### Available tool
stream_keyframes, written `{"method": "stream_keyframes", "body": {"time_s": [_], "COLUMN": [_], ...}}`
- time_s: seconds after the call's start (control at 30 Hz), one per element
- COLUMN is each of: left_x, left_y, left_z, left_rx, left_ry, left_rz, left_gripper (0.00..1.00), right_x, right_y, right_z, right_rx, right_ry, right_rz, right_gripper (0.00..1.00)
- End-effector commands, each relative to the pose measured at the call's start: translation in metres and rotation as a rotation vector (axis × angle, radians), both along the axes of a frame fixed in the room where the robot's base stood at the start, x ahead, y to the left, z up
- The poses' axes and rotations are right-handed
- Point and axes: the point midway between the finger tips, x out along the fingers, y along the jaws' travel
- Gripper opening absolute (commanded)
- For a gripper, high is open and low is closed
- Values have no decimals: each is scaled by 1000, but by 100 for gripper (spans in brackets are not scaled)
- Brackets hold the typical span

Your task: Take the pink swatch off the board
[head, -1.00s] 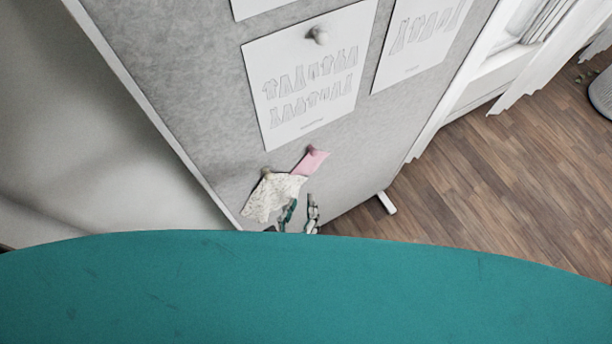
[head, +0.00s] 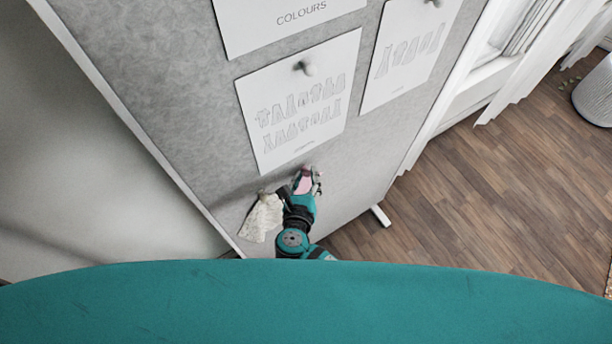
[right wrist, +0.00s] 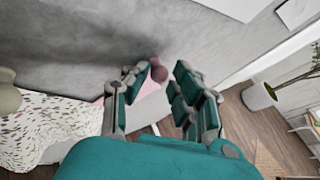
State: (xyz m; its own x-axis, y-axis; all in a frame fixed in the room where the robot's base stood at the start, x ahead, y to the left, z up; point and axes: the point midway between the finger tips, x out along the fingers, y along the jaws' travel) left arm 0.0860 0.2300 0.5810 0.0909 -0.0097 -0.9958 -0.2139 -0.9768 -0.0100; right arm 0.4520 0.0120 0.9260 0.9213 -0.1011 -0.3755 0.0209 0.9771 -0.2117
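The pink swatch (head: 304,185) hangs low on the grey pinboard (head: 350,165), partly hidden by my right gripper (head: 303,180). In the right wrist view a strip of the pink swatch (right wrist: 148,88) shows beside the left finger, with a dusky pink round pin (right wrist: 158,74) at its top. My right gripper is open, with its fingers on either side of the pin and swatch. A gap shows between the pin and the right finger; I cannot tell whether the left finger touches the swatch. My left gripper is not in view.
A cream speckled swatch (head: 260,217) hangs just left of the gripper; its pale pin (right wrist: 8,95) shows in the right wrist view. Printed sheets (head: 300,105) are pinned above. A board foot (head: 380,215) stands on the wooden floor (head: 480,190), which is open to the right.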

Motion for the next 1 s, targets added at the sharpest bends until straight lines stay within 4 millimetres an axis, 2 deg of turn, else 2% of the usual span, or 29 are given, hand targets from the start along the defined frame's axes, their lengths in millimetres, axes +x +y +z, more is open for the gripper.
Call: {"method": "stream_keyframes", "body": {"time_s": [0.3,0.5,1.0], "left_x": [0,0,0], "left_y": [4,6,6], "left_z": [0,0,6], "left_rx": [4,7,7], "left_ry": [0,0,0], "left_rz": [-1,1,2], "left_gripper": [40,40,40], "right_x": [2,2,-4], "right_y": [0,0,-5], "right_z": [-1,-1,0], "right_rx": [1,0,-1], "right_ry": [0,0,0], "right_rz": [0,0,0], "right_gripper": [26,0,0]}}
